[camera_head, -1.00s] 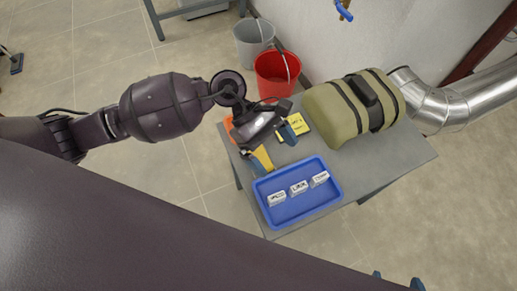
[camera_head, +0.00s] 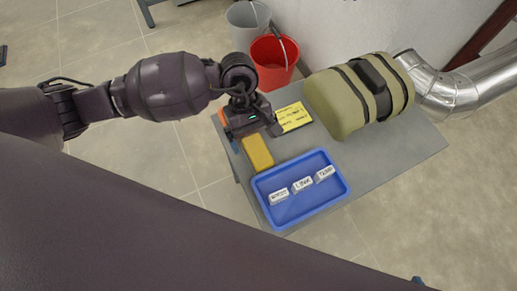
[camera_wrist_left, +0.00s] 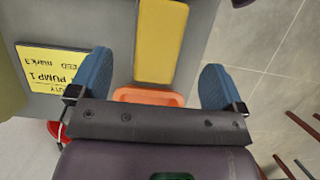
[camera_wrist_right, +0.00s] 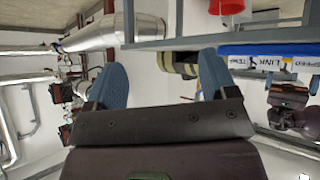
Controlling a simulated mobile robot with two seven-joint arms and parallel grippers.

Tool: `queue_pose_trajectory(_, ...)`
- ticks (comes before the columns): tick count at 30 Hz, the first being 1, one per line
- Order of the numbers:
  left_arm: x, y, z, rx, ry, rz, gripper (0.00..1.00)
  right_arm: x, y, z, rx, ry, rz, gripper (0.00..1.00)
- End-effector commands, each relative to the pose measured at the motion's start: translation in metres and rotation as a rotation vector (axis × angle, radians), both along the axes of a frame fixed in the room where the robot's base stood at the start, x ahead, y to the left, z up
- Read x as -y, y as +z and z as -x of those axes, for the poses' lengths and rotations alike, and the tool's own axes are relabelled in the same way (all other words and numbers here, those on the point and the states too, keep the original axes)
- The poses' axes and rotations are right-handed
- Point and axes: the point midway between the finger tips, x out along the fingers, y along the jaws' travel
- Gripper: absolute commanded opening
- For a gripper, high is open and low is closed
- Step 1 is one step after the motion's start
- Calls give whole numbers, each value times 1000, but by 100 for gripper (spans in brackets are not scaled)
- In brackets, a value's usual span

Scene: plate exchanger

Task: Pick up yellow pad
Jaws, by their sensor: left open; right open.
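A plain yellow pad (camera_head: 258,152) lies on the grey table, left of the blue tray. In the left wrist view the yellow pad (camera_wrist_left: 160,40) lies between and ahead of the two blue fingers, touching neither. My left gripper (camera_wrist_left: 154,72) is open and empty, pointing down at the table's left end. In the head view the left gripper (camera_head: 249,128) covers the pad's far end. A yellow card with black writing (camera_head: 293,117) lies to its right, also in the left wrist view (camera_wrist_left: 50,68). My right gripper (camera_wrist_right: 162,65) is open and empty, away from the table.
An orange object (camera_wrist_left: 148,97) lies close to the pad's end, partly hidden by my left gripper. The blue tray (camera_head: 337,198) holds three labelled white blocks. An olive strapped case (camera_head: 338,105) stands at the table's back right. Red (camera_head: 270,68) and grey (camera_head: 243,38) buckets stand behind.

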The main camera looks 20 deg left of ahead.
Motion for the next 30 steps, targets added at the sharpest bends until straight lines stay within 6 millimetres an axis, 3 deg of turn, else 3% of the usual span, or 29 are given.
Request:
queue_pose_trajectory(5,8,-24,7,-11,1,3,96,0,-11,5,-19,11,11,78)
queue_pose_trajectory(12,14,-46,13,-6,2,1,96,-4,-5,-4,9,31,22,78)
queue_pose_trajectory(30,15,-48,12,-1,2,0,96,-4,-5,-5,11,35,24,78)
